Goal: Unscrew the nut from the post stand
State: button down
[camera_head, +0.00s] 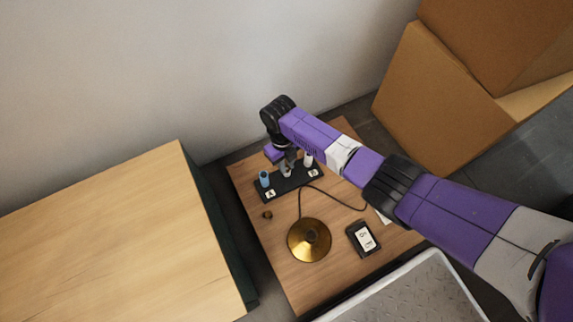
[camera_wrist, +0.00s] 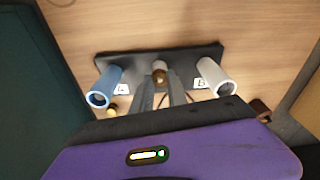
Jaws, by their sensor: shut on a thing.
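The post stand (camera_head: 297,188) is a dark bar on the wooden table, with a blue tube (camera_head: 264,178) at its left end and a pale tube (camera_head: 308,160) at its right end. It also shows in the wrist view (camera_wrist: 190,58), where a short grey post (camera_wrist: 159,66) rises between the tubes. A small brass-brown nut (camera_wrist: 160,78) sits at this middle post, between my fingertips. My gripper (camera_wrist: 160,88) is shut on the nut. In the head view, my gripper (camera_head: 287,168) is over the middle of the stand. The thread under the nut is hidden.
A brass lamp base (camera_head: 309,240) with a dark cord stands in front of the stand. A small brass piece (camera_head: 267,214) lies near the table's left edge. A black labelled box (camera_head: 363,238) is at the right. A grey tray (camera_head: 415,292) borders the front.

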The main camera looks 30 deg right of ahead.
jog(key=shift+w+d, duration=0.1)
jog(key=shift+w, duration=0.05)
jog(key=shift+w+r+n, duration=0.15)
jog(key=shift+r+n, duration=0.05)
jog(key=shift+n, duration=0.6)
jog(key=shift+a+n, duration=0.3)
jog(key=shift+n, duration=0.1)
jog(key=shift+d+n, duration=0.1)
jog(key=shift+n, duration=0.3)
jog(key=shift+a+n, duration=0.25)
jog(key=shift+n, duration=0.05)
jog(key=shift+s+d+f+n, duration=0.1)
jog(key=shift+s+n, duration=0.2)
